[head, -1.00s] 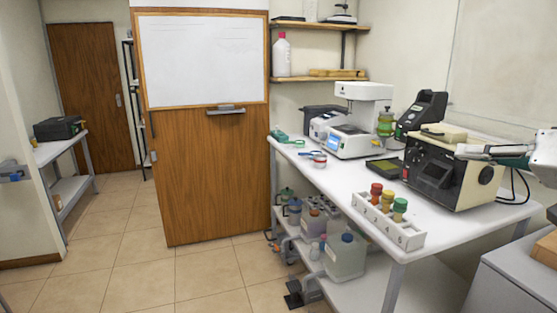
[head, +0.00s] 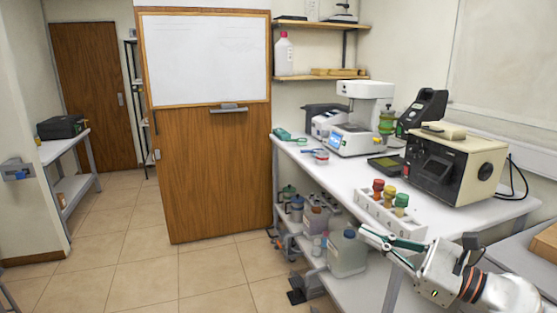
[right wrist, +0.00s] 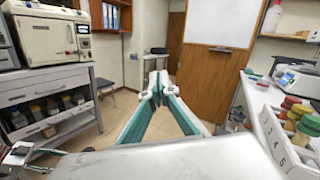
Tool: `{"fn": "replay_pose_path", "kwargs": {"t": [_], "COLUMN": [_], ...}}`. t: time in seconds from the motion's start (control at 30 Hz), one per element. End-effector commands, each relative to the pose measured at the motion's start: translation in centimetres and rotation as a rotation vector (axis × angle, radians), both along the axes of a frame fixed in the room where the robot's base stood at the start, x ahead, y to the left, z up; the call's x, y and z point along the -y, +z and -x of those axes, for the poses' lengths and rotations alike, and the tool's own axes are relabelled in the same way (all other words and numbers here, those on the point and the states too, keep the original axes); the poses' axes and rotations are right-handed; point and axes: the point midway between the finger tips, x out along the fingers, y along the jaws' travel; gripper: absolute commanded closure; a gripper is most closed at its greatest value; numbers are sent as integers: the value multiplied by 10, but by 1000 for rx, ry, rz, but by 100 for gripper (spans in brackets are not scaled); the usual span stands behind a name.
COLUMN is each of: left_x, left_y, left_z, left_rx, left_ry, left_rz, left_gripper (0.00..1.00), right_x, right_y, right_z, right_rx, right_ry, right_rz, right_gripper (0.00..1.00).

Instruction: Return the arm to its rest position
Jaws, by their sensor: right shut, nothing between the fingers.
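My right gripper (head: 364,237) reaches in from the lower right in the head view, in front of the white bench (head: 345,180) and below its front edge in the picture. Its white and teal fingers are shut and empty, pointing left. In the right wrist view, the right gripper (right wrist: 156,72) has its fingertips together with nothing between them. A white and teal part, which looks like my left gripper (right wrist: 20,155), shows at the lower left of the right wrist view. Its fingers are too unclear to read. No left arm shows in the head view.
A white rack (head: 385,214) with red, yellow and green-capped bottles stands at the bench's front edge. A black and cream tester (head: 455,168) is behind it. A jug (head: 346,250) is on the lower shelf. Floor (head: 140,255) on the left is clear.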

Motion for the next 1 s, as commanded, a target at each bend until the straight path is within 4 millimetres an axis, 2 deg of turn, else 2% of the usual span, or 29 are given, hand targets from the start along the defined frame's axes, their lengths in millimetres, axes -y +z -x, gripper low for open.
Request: {"fn": "replay_pose_path", "kwargs": {"t": [0.03,0.17,0.27,0.37,0.4,0.47,0.5,0.6,0.73,0.77,0.9,1.0], "left_x": [0,0,-1,-1,-1,-1,-1,-1,-1,-1,-1,-1], "left_y": [-1,-3,-4,-4,-4,-4,-4,-3,-2,-2,-1,-1], "left_z": [1,2,3,3,3,3,3,3,2,2,1,1], "left_rx": [-2,-7,-9,-10,-10,-9,-8,-7,-6,-5,-3,-2], "left_ry": [0,-1,-1,-1,-1,-2,-1,-1,-1,-1,-2,-1], "left_rz": [-1,-2,-3,-3,-3,-3,-4,-4,-3,-3,-2,-3], "left_gripper": [55,55,55,55,55,55,55,55,55,55,55,55], "right_x": [-4,0,7,16,19,23,25,27,23,22,16,14], "right_y": [-22,-76,-129,-192,-219,-260,-288,-349,-409,-419,-449,-457], "right_z": [1,2,8,24,34,52,67,109,165,176,213,224], "right_rx": [-148,-532,-820,-1090,-1191,-1332,-1415,-1576,-1685,1689,1483,1423], "right_ry": [-7,-49,-104,-182,-219,-282,-328,-447,-591,616,616,613], "right_rz": [-160,-589,-927,-1276,-1420,-1639,-1785,-2131,-2509,2568,2432,2392], "right_gripper": [100,100,100,100,100,100,100,100,100,100,100,100]}}
